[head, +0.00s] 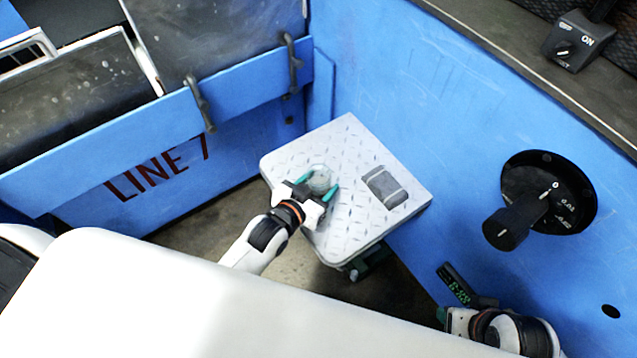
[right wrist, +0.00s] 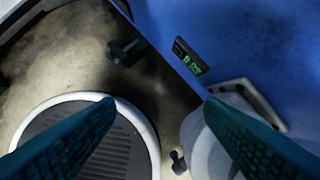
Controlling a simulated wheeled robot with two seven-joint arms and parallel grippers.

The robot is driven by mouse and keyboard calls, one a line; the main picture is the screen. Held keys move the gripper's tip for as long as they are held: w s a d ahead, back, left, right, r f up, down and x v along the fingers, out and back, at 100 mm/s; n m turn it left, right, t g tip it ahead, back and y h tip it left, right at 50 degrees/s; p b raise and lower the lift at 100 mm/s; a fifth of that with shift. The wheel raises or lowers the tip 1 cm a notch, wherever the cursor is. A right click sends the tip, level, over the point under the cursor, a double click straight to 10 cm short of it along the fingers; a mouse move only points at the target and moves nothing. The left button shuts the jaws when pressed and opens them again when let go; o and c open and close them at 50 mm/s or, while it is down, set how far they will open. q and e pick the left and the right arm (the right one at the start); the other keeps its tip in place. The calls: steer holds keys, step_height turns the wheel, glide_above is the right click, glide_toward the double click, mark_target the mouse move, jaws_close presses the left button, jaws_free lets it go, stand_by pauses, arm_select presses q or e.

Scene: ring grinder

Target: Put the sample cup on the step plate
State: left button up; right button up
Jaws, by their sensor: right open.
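The sample cup (head: 320,177) is a small, clear, rounded cup at the left part of the step plate (head: 345,228). The step plate is a pale square top with a raised diamond pattern. My left gripper (head: 322,184) has its teal fingers on both sides of the cup and looks shut on it. From this angle I cannot tell whether the cup touches the plate or hangs just above it. My right gripper (right wrist: 160,102) is open and empty in the right wrist view, away from the plate; its fingers are mostly hidden in the head view.
Blue machine walls (head: 430,110) close in behind and to the right. A black rotary knob (head: 515,220) sticks out at right, and a green-lit display (head: 457,287) sits below it, near my right arm.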

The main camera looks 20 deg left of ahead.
arm_select(q)
steer(key=shift+o, duration=0.9)
steer(key=shift+r, duration=0.2)
steer(key=p+v, duration=0.1)
steer(key=v, duration=0.3)
steer(key=shift+s+r, duration=0.1)
steer(key=shift+s, duration=0.2)
steer(key=s+a+f+g+y+p, duration=0.1)
steer(key=s+a+f+g, duration=0.1)
steer(key=s+g, duration=0.3)
steer(key=s+a+f+n+g+y+p, duration=0.1)
steer(key=s+a+g, duration=0.3)
steer(key=s, duration=0.5)
steer(key=shift+f+g+y, duration=0.65)
steer(key=shift+g+y, duration=0.05)
arm_select(e)
steer(key=x, duration=0.6)
steer(key=shift+s+a, duration=0.1)
